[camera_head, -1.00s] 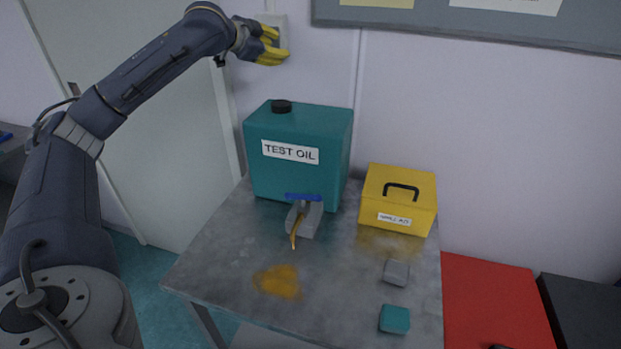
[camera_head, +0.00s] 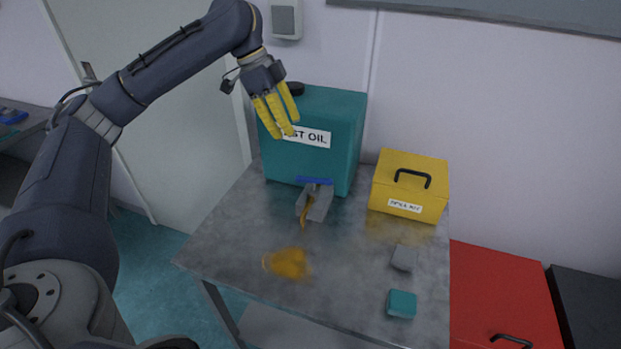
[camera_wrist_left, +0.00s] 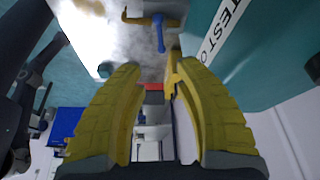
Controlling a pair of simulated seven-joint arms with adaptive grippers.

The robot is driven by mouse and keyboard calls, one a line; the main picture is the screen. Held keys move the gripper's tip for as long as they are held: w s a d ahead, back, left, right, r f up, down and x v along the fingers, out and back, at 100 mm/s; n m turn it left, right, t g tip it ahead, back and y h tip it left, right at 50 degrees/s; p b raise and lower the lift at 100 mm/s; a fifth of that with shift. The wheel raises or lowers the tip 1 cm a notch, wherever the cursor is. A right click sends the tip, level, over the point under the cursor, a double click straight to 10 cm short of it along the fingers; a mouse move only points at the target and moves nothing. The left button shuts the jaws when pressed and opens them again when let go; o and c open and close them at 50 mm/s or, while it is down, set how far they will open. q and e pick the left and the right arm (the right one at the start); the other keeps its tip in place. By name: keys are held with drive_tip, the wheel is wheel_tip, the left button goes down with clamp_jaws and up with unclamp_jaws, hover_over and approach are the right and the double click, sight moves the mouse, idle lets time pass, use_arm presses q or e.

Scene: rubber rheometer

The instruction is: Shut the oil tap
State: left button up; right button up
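The oil tap (camera_head: 320,203) is a grey block with a blue handle (camera_head: 315,181) lying crosswise on top, low on the front of the teal TEST OIL tank (camera_head: 335,154). Brown oil (camera_head: 304,214) runs from its spout. My left gripper (camera_head: 283,130) has yellow fingers pointing down. It is in front of the tank's upper left, above and left of the tap, apart from it, and covers part of the label. In the left wrist view the blue handle (camera_wrist_left: 159,34) shows beyond the fingertips. The fingers are spread with nothing between them. My right gripper is out of view.
An oil puddle (camera_head: 288,263) lies on the grey table (camera_head: 235,240). A yellow box (camera_head: 410,184) with a black handle stands right of the tank. A grey block (camera_head: 404,258) and a teal block (camera_head: 401,304) lie at the table's right. A red cabinet (camera_head: 500,295) stands beside it.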

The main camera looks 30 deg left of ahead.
sight(313, 178)
use_arm(q)
drive_tip(key=x, duration=1.7)
clamp_jaws()
